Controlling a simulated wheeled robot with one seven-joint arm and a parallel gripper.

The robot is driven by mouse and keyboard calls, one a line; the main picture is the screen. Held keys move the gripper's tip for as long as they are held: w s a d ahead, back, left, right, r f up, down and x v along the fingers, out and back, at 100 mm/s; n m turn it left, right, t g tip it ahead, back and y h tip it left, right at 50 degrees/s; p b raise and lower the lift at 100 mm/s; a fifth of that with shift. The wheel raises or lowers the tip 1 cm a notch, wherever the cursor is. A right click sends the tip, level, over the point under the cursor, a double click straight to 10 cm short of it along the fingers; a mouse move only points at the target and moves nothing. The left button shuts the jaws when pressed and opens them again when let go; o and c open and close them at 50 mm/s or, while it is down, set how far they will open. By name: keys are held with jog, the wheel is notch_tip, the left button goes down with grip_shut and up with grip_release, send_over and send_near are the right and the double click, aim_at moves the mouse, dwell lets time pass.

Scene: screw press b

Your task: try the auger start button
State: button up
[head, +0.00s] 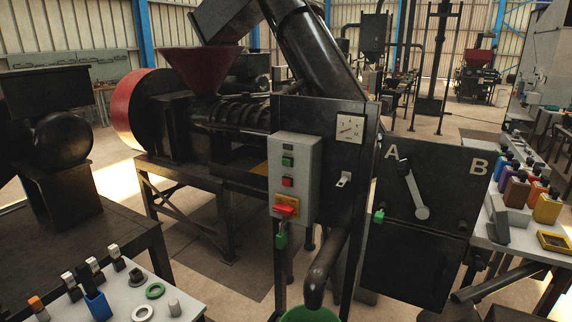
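A grey control box (296,178) is fixed to the front of the screw press, near the picture's middle. It carries a green button (288,162), a red button (287,182) below it, and a red switch handle (285,210) on a yellow plate at the bottom. A small dark window or label sits above the green button. I cannot read any labels, so which button belongs to the auger is not legible. A green tag or lock (281,238) hangs below the switch. My gripper is not in view.
A gauge (350,128) and a small lever (344,180) are right of the box. A green bucket (308,314) stands under the spout. Tables with small items stand at lower left (185,298) and right.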

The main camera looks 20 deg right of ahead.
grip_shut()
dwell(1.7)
